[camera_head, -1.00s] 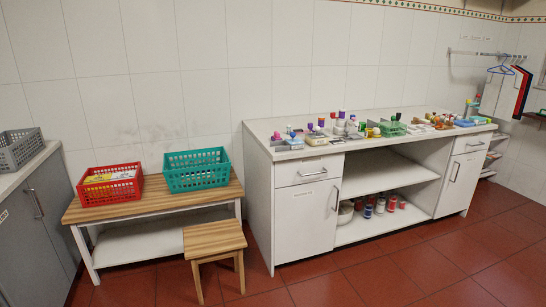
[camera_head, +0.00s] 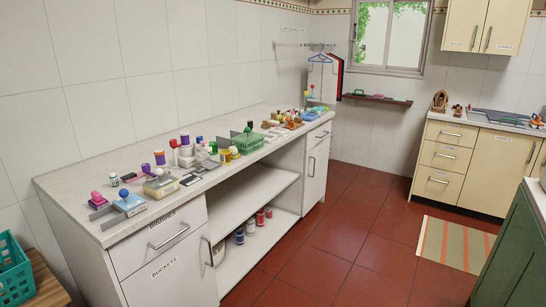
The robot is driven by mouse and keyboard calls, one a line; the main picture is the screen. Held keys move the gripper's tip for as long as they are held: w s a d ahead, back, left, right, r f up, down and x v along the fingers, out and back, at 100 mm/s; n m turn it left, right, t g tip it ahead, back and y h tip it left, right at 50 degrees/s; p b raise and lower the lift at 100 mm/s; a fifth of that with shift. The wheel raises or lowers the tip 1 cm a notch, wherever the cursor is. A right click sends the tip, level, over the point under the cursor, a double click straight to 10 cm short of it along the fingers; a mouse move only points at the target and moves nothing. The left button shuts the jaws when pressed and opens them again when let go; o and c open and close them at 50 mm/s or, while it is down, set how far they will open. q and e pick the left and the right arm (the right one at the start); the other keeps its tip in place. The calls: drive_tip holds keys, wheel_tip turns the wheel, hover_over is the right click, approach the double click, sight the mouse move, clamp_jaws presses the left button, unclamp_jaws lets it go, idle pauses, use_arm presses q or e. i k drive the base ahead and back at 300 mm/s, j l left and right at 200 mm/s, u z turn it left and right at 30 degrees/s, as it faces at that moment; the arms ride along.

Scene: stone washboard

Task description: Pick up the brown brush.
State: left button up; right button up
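I cannot make out a brown brush for certain. Several small orange-brown items (camera_head: 289,118) stand at the far end of the long white counter (camera_head: 75,180), too small to identify. The counter's near drawer (camera_head: 165,235) is shut and carries a label that seems to read "BRUSHES". Neither of my grippers is in view.
The counter also holds a green basket (camera_head: 248,142) and many small bottles and blocks. Cans (camera_head: 250,224) stand on its open lower shelf. A teal crate (camera_head: 12,270) is at lower left, a green cabinet (camera_head: 515,250) at right. Red floor between is clear, with a striped mat (camera_head: 455,245).

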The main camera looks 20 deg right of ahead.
sight(458, 114)
drive_tip(key=i+l+z, duration=0.25)
drive_tip(key=z, duration=0.15)
drive_tip(key=i+z, duration=0.35)
drive_tip(key=i, duration=0.15)
drive_tip(key=i+z, duration=0.8)
drive_tip(key=i, duration=1.15)
drive_tip(key=i+z, duration=0.1)
drive_tip(key=i, duration=1.1)
drive_tip(key=i+z, duration=0.1)
drive_tip(key=i, duration=1.05)
drive_tip(key=i+l+z, duration=0.1)
drive_tip(key=i+z, duration=0.35)
drive_tip(key=i+j+z, duration=0.15)
drive_tip(key=i+z, duration=0.3)
drive_tip(key=i, duration=0.2)
drive_tip(key=i+j+z, duration=0.45)
drive_tip(key=i+l, duration=0.2)
drive_tip(key=i, duration=0.2)
drive_tip(key=i+l, duration=0.15)
drive_tip(key=i, duration=0.2)
drive_tip(key=i+l, duration=0.2)
drive_tip(key=i, duration=0.2)
drive_tip(key=u, duration=2)
